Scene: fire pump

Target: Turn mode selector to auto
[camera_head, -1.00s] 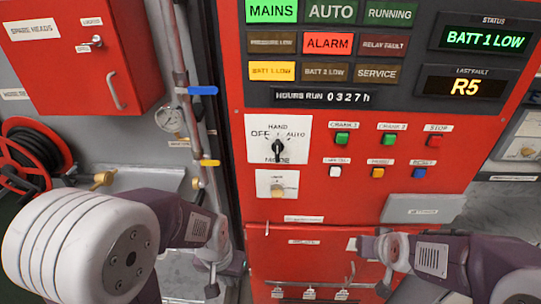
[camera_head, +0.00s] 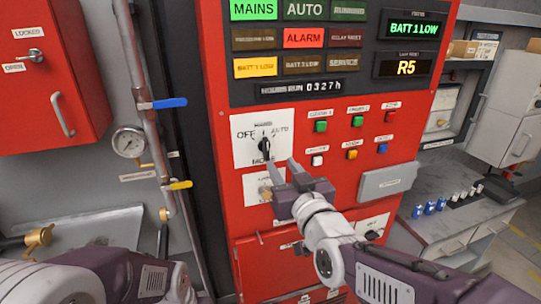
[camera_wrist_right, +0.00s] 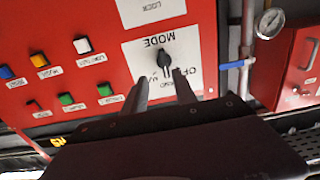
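The mode selector is a black knob (camera_head: 264,146) on a white plate (camera_head: 240,156) marked OFF, HAND and AUTO, on the red pump panel. It appears to point roughly toward HAND, but its exact angle is hard to tell. My right gripper (camera_head: 281,170) is open and empty, just below and right of the knob in the head view. In the right wrist view, where the plate appears upside down, the knob (camera_wrist_right: 164,60) lies ahead, roughly between the two fingers (camera_wrist_right: 160,84), and the fingers do not hold it. My left arm shows at the lower left; its gripper is not visible.
A lower white plate (camera_head: 257,188) sits below the selector, partly behind my right gripper. Push buttons (camera_head: 320,127) are to the right. A grey box (camera_head: 388,182) juts out.

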